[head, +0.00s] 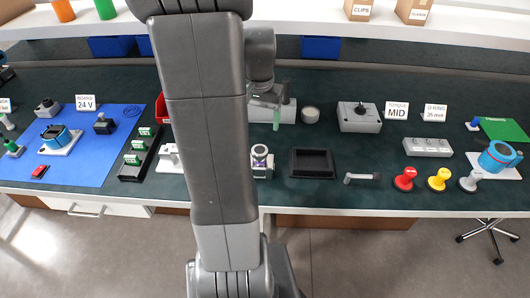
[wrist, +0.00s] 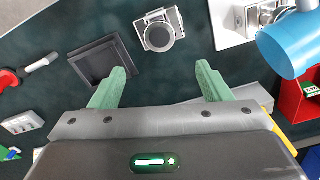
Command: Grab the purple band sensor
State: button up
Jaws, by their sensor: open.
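The sensor (head: 260,155) is a small silver device with a purplish band near its top. It stands upright near the front edge of the dark bench, left of the black tray, in the head view. In the wrist view the silver sensor (wrist: 160,33) shows at the top with a round grey end; its purple band is not clear there. My gripper (wrist: 162,82) is open and empty, its two green fingers spread, with the sensor beyond the fingertips and apart from them. In the head view my gripper (head: 277,118) is partly hidden by my arm, above the back part of the bench.
The black tray (head: 312,163) lies close to the sensor; a grey-handled tool (head: 362,178) lies right of it. A white-based fixture (head: 170,158) stands left. In the wrist view a blue cylinder (wrist: 292,45) and a red bin (wrist: 298,100) are at the right.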

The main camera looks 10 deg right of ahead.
aim_at(260, 150)
jog(key=f, duration=1.3)
jog(key=shift+s+a, duration=0.25)
jog(key=shift+s, duration=0.15)
jog(key=shift+c, duration=0.2)
grip_shut()
